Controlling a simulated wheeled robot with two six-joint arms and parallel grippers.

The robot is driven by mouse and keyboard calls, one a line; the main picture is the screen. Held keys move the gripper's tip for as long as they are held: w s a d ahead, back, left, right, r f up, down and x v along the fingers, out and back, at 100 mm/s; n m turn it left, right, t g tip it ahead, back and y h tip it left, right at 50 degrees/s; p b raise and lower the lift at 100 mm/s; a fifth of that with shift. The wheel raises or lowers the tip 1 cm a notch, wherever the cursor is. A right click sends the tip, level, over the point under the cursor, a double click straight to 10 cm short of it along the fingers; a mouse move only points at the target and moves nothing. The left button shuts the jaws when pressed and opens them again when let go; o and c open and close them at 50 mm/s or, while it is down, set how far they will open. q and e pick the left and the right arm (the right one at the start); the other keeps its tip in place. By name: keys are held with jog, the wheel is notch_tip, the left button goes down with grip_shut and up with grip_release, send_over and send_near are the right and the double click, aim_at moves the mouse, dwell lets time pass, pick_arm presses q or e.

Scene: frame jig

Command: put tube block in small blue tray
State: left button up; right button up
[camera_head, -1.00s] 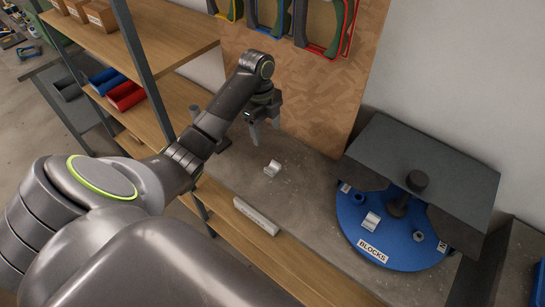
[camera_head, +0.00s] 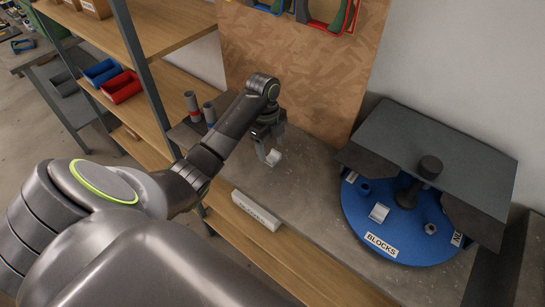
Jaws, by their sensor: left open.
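A small pale grey block (camera_head: 274,158), which looks like the tube block, lies on the grey workbench. My left gripper (camera_head: 270,151) points down right at this block, with its jaws open. The block shows at the fingertips; I cannot tell whether they touch it. A small blue tray (camera_head: 102,72) sits on the shelf at the left, beside a red tray. My right gripper is not in view.
A red tray (camera_head: 121,87) is on the same shelf. A blue turntable (camera_head: 362,218) marked BLOCKS, with several small parts, stands under a dark cover (camera_head: 440,130) at the right. Grey cylinders (camera_head: 192,106) stand behind my left arm. A white label bar (camera_head: 256,211) is at the bench's front edge.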

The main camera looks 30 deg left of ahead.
aim_at(273, 157)
pick_arm(q)
jog(key=shift+d+f, duration=0.2)
jog(key=shift+f, duration=1.2)
jog(key=c, duration=1.2)
jog(key=shift+r, duration=0.1)
